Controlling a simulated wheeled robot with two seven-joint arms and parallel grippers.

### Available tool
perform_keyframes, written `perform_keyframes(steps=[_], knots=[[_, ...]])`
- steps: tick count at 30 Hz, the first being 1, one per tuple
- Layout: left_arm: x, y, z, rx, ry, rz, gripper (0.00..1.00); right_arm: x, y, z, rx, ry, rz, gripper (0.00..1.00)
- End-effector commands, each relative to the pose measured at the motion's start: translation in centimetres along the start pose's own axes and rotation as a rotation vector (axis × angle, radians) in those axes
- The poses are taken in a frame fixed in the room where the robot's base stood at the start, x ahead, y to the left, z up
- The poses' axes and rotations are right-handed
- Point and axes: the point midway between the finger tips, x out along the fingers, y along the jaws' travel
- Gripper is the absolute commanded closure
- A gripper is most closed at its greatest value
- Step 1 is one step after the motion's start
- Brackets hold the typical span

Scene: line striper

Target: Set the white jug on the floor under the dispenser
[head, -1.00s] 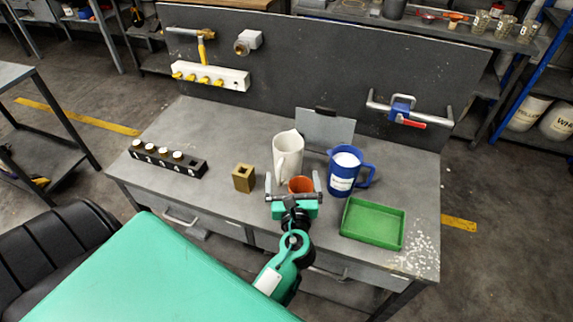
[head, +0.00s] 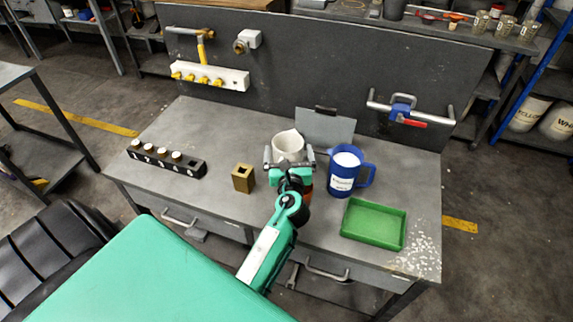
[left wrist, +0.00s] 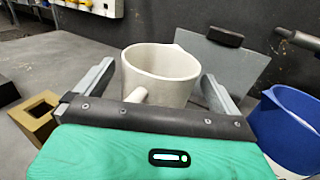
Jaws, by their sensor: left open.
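The white jug (head: 288,143) stands upright on the grey workbench, in front of a small grey plate. My left gripper (head: 288,153) is open, with one finger on each side of the jug's upper part. In the left wrist view the jug (left wrist: 165,65) rises between the two fingers (left wrist: 158,72), its handle towards the palm; gaps show beside it. My arm hides the jug's lower part in the head view. A blue valve with a red lever (head: 402,112) sits on a pipe at the back panel's right; I cannot tell if it is the dispenser. My right gripper is not in view.
A blue jug (head: 341,182) stands close right of the gripper, with a green tray (head: 373,224) in front. A brass block (head: 243,179) and black rack (head: 188,168) stand left. Grey floor (head: 490,260) lies right of the bench.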

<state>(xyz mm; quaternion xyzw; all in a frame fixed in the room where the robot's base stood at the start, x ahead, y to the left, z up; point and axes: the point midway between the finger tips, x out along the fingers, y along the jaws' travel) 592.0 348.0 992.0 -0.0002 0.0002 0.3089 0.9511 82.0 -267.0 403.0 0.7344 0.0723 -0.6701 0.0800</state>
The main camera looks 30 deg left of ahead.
Motion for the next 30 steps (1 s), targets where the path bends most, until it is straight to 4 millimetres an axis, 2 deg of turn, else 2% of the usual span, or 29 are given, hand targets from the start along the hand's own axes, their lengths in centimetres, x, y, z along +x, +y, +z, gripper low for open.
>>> perform_keyframes(steps=[3,12,13,14,23,26,30], knots=[[0.0,0.0,0.0,0.0,0.0,0.0,0.02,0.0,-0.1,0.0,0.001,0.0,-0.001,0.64],[-0.1,0.0,0.0,0.0,0.0,0.0,0.61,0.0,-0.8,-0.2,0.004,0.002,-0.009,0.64],[0.0,0.0,0.0,0.0,0.0,0.0,0.61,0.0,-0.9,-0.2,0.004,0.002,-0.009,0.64],[-0.1,0.0,0.0,0.0,0.0,0.0,0.67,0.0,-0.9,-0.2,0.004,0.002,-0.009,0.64],[0.0,0.0,0.6,0.0,-0.001,0.001,0.67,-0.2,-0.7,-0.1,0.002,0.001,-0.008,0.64],[0.0,0.0,1.6,-0.002,-0.002,0.001,0.67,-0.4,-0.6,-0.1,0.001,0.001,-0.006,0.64],[0.0,0.0,4.1,-0.003,-0.005,0.0,0.67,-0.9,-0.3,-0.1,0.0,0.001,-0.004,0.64]])
